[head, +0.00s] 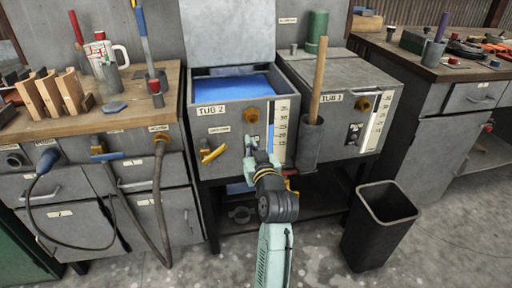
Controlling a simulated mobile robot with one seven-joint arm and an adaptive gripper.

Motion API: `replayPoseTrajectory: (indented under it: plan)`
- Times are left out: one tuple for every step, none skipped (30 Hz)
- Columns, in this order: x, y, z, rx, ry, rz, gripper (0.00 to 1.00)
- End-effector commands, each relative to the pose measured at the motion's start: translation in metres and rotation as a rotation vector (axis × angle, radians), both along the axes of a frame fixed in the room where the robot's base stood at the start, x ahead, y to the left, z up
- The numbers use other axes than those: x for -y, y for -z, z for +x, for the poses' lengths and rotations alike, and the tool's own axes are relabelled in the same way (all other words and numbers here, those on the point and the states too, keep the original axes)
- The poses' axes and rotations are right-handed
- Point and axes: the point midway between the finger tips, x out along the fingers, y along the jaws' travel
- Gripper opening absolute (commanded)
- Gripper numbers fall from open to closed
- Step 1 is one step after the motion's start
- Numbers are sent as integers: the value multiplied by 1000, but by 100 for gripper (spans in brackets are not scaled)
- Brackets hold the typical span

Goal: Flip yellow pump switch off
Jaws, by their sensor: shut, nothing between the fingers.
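A yellow lever-like handle (213,152) sits on the lower left of the grey front of TUB 2 (232,124), with a small label above it. I cannot read that label or tell whether the handle is the pump switch or how it is set. My gripper (249,143) is shut and empty in front of the tub's face, to the right of the yellow handle and apart from it in the picture. It is below the brass fitting (251,115) and left of the level scale. I cannot tell whether it touches the panel.
A dark holder (310,143) with a wooden handle stands at the right of TUB 2. A black bin (380,222) stands on the floor at right. A hose (159,205) hangs from the left bench (130,118).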

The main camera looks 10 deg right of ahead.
Motion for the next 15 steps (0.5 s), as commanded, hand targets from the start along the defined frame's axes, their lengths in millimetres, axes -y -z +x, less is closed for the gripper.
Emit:
replayPoseTrajectory:
  plan:
    - [14,9,-3,-22,19,5,0]
    - [20,13,-5,-33,26,7,0]
    - [25,17,-6,-43,33,9,0]
    - [28,19,-7,-48,36,11,0]
    - [30,21,-8,-52,39,11,0]
    - [32,22,-8,-55,41,12,0]
    - [32,23,-9,-56,41,12,0]
    - [32,23,-9,-57,42,12,0]
    - [32,23,-8,-57,41,12,0]
    - [32,23,-8,-56,41,12,0]
    - [32,23,-8,-56,41,12,0]
    - [32,22,-8,-56,41,12,0]
    - [31,22,-8,-56,41,12,0]
    - [31,22,-8,-55,40,12,0]
    - [31,22,-8,-55,40,12,0]
